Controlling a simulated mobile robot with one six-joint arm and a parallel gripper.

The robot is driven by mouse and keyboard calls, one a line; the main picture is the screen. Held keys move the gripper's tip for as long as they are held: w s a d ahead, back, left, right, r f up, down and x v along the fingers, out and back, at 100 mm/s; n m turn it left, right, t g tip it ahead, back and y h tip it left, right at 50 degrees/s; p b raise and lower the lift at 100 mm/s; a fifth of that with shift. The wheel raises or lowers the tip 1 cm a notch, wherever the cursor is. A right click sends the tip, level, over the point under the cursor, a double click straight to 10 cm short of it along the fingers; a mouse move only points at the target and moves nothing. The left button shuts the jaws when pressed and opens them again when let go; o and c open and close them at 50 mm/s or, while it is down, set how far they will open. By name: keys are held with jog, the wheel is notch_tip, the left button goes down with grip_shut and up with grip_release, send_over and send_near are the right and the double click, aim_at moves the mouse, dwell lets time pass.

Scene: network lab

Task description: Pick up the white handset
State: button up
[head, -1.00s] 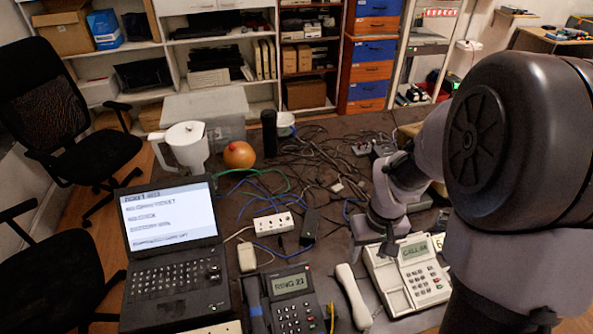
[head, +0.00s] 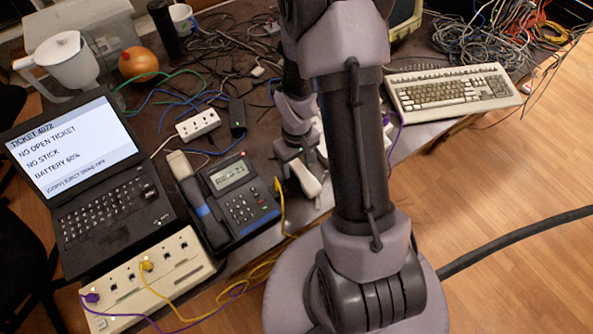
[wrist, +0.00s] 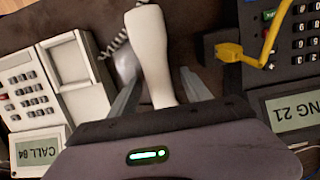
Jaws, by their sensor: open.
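The white handset (head: 306,182) lies beside its white desk phone, partly hidden under my arm in the head view. In the wrist view the handset (wrist: 150,48) runs up the middle, between the two fingers of my gripper (wrist: 158,88). The fingers are open, one on each side of it; I cannot tell whether they touch it. In the head view my gripper (head: 294,153) is low over the handset. The white phone (wrist: 72,70), with a "CALL" display, is left of the handset in the wrist view; my arm hides most of it in the head view.
A dark phone (head: 235,196) with its own handset stands close by, with a yellow cable (head: 280,205) beside it. A laptop (head: 85,170), a power strip (head: 198,124) and a socket box (head: 150,280) are at left. A keyboard (head: 450,90) is at right.

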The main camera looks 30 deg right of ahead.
jog(key=shift+f, duration=0.1)
grip_shut()
